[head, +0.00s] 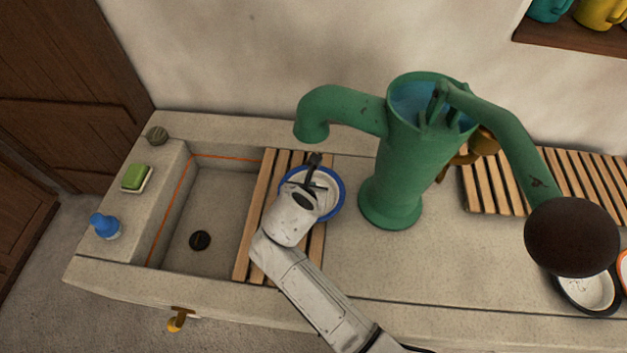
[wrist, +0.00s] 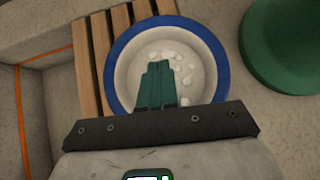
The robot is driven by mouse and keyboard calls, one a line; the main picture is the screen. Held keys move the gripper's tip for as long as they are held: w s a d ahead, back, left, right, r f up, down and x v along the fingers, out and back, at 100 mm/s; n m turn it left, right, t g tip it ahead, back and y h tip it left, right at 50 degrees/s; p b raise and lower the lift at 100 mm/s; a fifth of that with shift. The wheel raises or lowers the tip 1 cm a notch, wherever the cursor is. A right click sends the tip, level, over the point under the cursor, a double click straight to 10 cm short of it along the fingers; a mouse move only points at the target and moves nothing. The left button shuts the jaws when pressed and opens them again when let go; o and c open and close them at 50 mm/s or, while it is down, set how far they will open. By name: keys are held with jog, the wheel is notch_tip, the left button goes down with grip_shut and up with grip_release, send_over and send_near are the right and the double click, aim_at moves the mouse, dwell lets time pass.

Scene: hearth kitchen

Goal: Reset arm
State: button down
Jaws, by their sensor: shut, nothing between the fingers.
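My gripper (head: 315,160) is over a blue-rimmed white bowl (head: 338,204) on a slatted wooden rack beside the sink. In the wrist view my gripper (wrist: 158,68) is shut and empty, its green fingertips together above the inside of the bowl (wrist: 122,48). Several small white pieces (wrist: 180,65) lie in the bowl. My arm hides part of the bowl in the head view. I cannot tell whether the fingertips touch the bowl.
A green hand pump (head: 405,160) stands right of the bowl, its spout above and behind. The sink basin (head: 215,205) is at left. A green sponge (head: 137,177) and blue bottle (head: 104,226) sit on the left ledge.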

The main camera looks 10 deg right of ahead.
jog(key=v, duration=0.6)
jog(key=shift+s, duration=0.1)
